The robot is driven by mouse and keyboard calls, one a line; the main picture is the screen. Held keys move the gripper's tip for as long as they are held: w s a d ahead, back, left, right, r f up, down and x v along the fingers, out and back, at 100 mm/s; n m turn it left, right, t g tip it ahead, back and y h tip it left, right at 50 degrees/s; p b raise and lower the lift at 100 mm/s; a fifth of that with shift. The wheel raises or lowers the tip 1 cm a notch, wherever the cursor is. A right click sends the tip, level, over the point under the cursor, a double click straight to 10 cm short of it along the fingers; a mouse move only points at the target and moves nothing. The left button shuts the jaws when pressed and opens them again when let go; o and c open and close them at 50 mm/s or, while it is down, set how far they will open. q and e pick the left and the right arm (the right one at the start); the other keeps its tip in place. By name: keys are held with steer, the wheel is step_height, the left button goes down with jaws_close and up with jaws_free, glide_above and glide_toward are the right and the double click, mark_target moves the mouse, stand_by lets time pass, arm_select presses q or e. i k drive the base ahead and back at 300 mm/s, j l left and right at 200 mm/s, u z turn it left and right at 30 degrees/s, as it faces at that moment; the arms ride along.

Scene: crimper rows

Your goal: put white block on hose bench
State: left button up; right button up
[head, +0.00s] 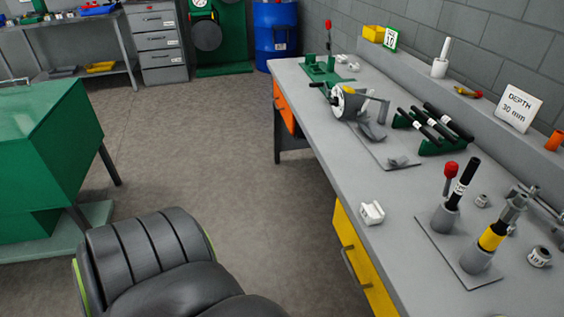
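A small white block (372,212) with a notched top sits on the long grey bench (348,172) at the right, near its front edge above the yellow drawer. Smaller whitish pieces (347,63) lie at the bench's far end. Several black hose-like pieces (432,122) rest on green holders on this bench. Which bench is the hose bench is not marked in view. Neither of my grippers shows in the head view.
A metal plate with upright holders (462,225) stands right of the white block. A hand-cranked device (347,102) sits further back. A green cabinet (45,140) is at left. Floor between is clear.

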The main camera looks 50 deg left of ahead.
mark_target(369, 82)
steer(key=j+u, duration=0.15)
steer(key=j, duration=0.45)
steer(key=i+j+u, duration=0.1)
steer(key=j, duration=0.5)
steer(key=i+j+u, duration=0.15)
steer(key=j, duration=0.4)
